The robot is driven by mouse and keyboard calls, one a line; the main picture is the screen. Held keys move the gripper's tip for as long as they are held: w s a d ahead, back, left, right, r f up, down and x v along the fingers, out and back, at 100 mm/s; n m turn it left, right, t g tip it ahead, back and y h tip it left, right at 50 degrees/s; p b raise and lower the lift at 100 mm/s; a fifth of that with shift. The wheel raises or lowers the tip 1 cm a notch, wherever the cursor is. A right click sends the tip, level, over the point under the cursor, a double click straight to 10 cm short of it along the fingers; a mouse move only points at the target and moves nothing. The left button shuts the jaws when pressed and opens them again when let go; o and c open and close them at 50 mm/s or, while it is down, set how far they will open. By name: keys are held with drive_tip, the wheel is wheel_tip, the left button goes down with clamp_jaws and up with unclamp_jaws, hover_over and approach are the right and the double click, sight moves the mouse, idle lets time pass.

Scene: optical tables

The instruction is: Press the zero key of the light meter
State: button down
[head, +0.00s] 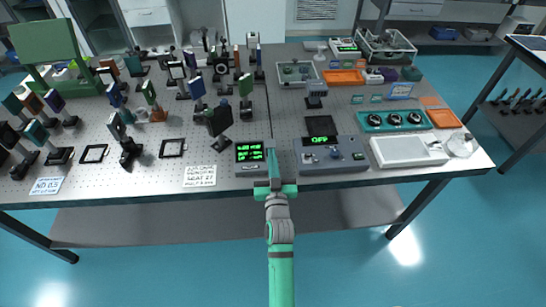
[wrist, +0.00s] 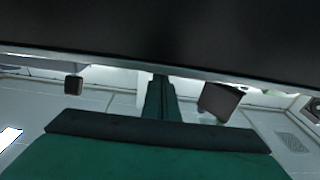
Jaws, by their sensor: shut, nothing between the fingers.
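A small dark box (head: 249,153) with a lit green multi-line readout stands at the table's front edge, left of the table seam. I take it for the light meter, but its text and keys are too small to read. My gripper (head: 272,160) is shut and empty at the front edge, beside the box's right side; whether it touches the box I cannot tell. In the wrist view my closed fingers (wrist: 160,98) point towards a large dark surface (wrist: 170,30) that fills the top. The zero key is not discernible in either view.
A wider grey unit (head: 330,155) with a green "OFF" display stands just right of my gripper. A white card (head: 200,176) lies to the left. Mounted optics crowd the left table (head: 110,183). A panel with several black knobs (head: 396,121) and a white tray (head: 408,151) lie right.

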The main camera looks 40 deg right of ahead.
drive_tip(key=r, duration=0.3)
drive_tip(key=shift+s+a+r, duration=0.2)
drive_tip(key=shift+s+a, duration=0.1)
drive_tip(key=shift+s, duration=0.05)
drive_tip(key=r+v, duration=0.1)
drive_tip(key=v, duration=0.9)
drive_tip(key=shift+s+f, duration=0.2)
drive_tip(key=shift+f, duration=0.15)
drive_tip(key=shift+w, duration=0.2)
drive_tip(key=shift+s, duration=0.1)
drive_tip(key=shift+a, duration=0.15)
